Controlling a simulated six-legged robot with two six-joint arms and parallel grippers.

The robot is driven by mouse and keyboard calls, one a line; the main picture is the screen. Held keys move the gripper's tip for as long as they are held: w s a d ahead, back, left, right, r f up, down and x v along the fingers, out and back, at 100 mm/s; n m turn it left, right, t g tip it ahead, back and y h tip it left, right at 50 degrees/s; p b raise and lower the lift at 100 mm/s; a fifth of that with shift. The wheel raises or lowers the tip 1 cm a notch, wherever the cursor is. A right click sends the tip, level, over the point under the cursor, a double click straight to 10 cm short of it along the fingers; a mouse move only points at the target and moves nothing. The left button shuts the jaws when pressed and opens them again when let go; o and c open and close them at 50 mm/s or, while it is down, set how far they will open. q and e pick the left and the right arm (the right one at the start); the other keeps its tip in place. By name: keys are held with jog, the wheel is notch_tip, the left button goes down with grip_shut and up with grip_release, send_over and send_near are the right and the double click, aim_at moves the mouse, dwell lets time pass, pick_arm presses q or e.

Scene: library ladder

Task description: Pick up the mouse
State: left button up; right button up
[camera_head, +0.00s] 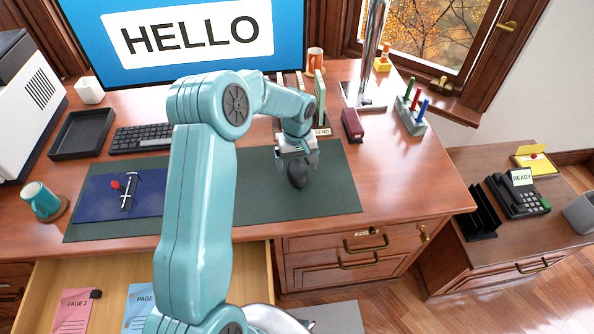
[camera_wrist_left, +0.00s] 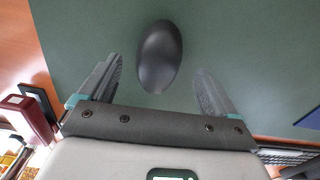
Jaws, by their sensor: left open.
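The mouse (camera_head: 298,174) is dark, smooth and oval, and lies on the green desk mat (camera_head: 330,195). My left gripper (camera_head: 297,160) is just above and behind it in the head view. In the left wrist view the mouse (camera_wrist_left: 160,56) shows whole, ahead of and between the two fingers of my left gripper (camera_wrist_left: 158,90). The fingers are spread wide and do not touch the mouse. My left gripper is open and empty. My right gripper is in neither view.
A keyboard (camera_head: 142,138), a blue folder (camera_head: 100,197) and a teal mug (camera_head: 41,201) are on the left. A maroon stapler-like object (camera_head: 352,125) stands right of the gripper. An open drawer (camera_head: 255,270) sits below the desk edge.

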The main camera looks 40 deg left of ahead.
pick_arm(q)
jog(key=f, duration=0.3)
jog(key=shift+w, duration=0.2)
jog(key=shift+s+r, duration=0.15)
jog(key=c, duration=1.2)
jog(key=shift+o, duration=0.2)
